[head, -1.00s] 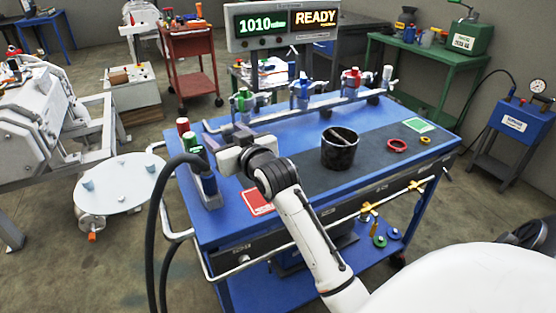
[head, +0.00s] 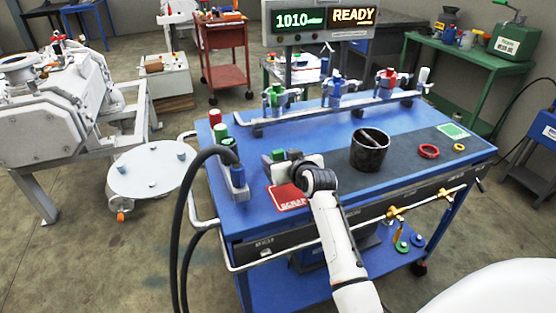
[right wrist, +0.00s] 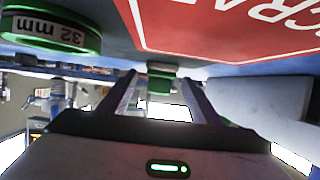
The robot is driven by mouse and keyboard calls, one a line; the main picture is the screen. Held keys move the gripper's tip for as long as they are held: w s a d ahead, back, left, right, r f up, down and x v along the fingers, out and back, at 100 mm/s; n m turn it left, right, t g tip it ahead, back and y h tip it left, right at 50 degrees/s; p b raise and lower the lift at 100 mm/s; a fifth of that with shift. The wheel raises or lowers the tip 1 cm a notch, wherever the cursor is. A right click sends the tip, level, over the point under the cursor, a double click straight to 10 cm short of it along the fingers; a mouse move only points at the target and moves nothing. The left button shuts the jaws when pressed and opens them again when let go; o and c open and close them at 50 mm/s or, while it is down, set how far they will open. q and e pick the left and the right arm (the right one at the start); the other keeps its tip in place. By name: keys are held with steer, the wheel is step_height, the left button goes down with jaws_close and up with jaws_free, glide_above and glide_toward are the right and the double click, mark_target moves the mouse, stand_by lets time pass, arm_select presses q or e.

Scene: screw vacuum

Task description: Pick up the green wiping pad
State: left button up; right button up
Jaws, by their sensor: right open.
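My right gripper (head: 272,163) is open and low over the left part of the blue bench, just behind the red SCRAP card (head: 289,197). In the right wrist view, which is upside down, its two fingers (right wrist: 158,77) stand apart. A small green block (right wrist: 162,72), probably the green wiping pad, shows beyond and between the fingertips, and I see no grip on it. A round green piece marked 32 mm (right wrist: 52,34) lies at the left of that view. In the head view a green patch (head: 278,155) shows at the gripper, partly hidden. My left gripper is not in view.
A black cup (head: 369,152), a red ring (head: 428,151), a yellow ring (head: 459,147) and a green card (head: 453,131) are on the right. Valves on a rail (head: 335,103) line the back.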

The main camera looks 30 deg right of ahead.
steer(key=shift+x, duration=0.95)
steer(key=shift+r, duration=0.1)
steer(key=c, duration=1.1)
